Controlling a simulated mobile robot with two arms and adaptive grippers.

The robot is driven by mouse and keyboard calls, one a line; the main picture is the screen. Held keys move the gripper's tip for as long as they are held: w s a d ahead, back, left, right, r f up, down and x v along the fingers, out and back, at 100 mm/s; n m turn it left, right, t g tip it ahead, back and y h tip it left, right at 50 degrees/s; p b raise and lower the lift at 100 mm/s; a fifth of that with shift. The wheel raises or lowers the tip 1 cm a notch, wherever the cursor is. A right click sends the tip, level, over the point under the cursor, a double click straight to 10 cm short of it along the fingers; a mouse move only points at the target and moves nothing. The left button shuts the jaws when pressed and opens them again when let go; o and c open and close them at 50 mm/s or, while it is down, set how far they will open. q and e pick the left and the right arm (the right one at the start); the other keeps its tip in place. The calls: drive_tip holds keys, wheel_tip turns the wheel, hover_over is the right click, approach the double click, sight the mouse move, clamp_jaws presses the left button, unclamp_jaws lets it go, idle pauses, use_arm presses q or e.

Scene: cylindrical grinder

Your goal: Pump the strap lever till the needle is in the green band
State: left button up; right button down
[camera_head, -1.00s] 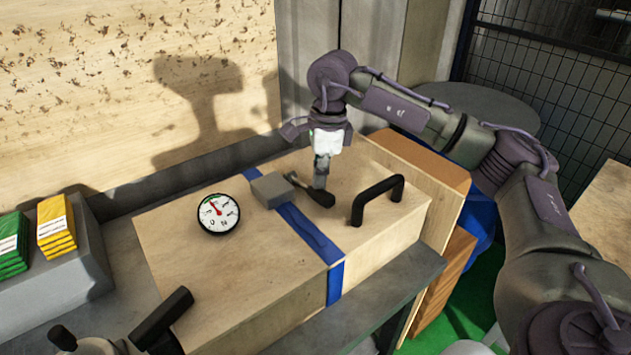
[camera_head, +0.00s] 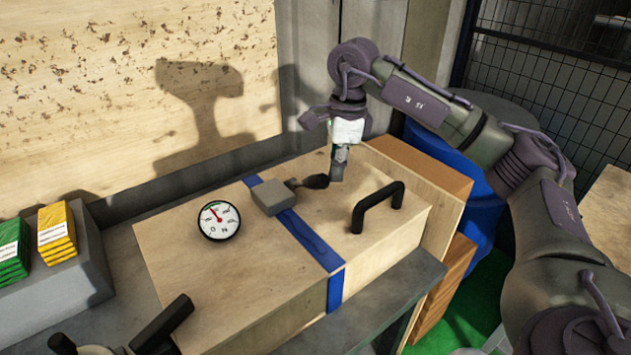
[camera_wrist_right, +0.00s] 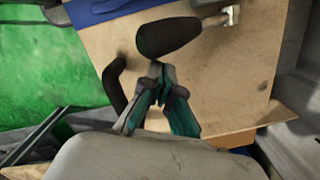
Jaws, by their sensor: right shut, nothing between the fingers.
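The strap lever (camera_head: 316,181) has a dark grip and extends right from a grey ratchet block (camera_head: 271,196) on the blue strap (camera_head: 318,246) around a wooden crate (camera_head: 178,245). Its grip also shows in the right wrist view (camera_wrist_right: 168,36). My right gripper (camera_head: 337,176) is shut and empty, pointing down beside the grip's free end. In the right wrist view its fingertips (camera_wrist_right: 158,70) are close to the grip, not around it. The round white gauge (camera_head: 219,220) lies on the crate's left part. Its red needle points up-left; the green band is too small to tell. My left gripper is out of view.
A black arched handle (camera_head: 377,207) stands on the crate to the right of the strap, close to the right gripper. Yellow boxes (camera_head: 56,233) and green boxes (camera_head: 12,252) stand at the left. A black-gripped part (camera_head: 162,324) shows at the lower left.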

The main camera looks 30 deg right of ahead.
wheel_tip(320, 180, up, 10)
drive_tip(key=d, duration=0.1)
drive_tip(key=shift+s+f, duration=0.15)
drive_tip(key=shift+s, duration=0.15)
idle(0.8)
